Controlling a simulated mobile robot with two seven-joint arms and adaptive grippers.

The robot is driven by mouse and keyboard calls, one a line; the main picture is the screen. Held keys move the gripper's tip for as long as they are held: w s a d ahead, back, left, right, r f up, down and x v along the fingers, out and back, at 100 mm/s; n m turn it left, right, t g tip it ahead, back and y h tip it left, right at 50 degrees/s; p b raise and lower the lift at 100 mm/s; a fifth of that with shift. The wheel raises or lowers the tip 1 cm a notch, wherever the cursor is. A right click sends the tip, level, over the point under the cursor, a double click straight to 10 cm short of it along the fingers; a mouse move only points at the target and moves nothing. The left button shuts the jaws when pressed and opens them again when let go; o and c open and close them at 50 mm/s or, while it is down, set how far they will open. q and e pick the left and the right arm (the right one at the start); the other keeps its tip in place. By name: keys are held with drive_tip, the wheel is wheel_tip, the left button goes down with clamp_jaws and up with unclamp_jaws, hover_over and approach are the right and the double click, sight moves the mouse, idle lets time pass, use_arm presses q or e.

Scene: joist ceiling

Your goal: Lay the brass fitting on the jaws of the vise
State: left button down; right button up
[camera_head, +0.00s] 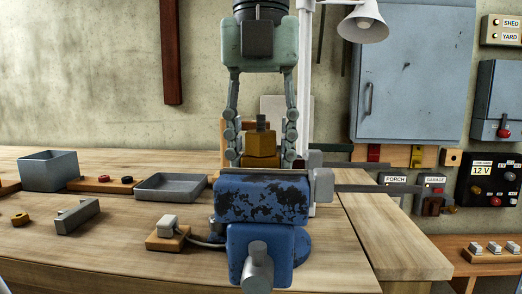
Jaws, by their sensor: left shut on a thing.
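The brass fitting (261,146), a golden block with a stepped grey top, shows in the head view just above and behind the worn blue vise (262,200). My left gripper (262,156) comes down from above, pale green, with one finger on each side of the fitting. It is shut on the fitting, which looks upright. The vise's near jaw block hides what lies beneath the fitting, so I cannot tell whether it touches the jaws. The vise handle (257,266) points towards me. My right gripper is not in view.
Left on the wooden bench (120,260) are a grey bin (49,170), a shallow grey tray (171,186), a grey metal bracket (78,216) and a corded block (168,229). A lamp (364,22) on a white post stands close behind the gripper, right. A wall cabinet (412,75) hangs beyond.

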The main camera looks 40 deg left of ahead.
use_arm(q)
drive_tip(key=shift+f, duration=0.3)
drive_tip(key=c, duration=0.8)
unclamp_jaws()
wheel_tip(320, 180, up, 12)
idle(0.4)
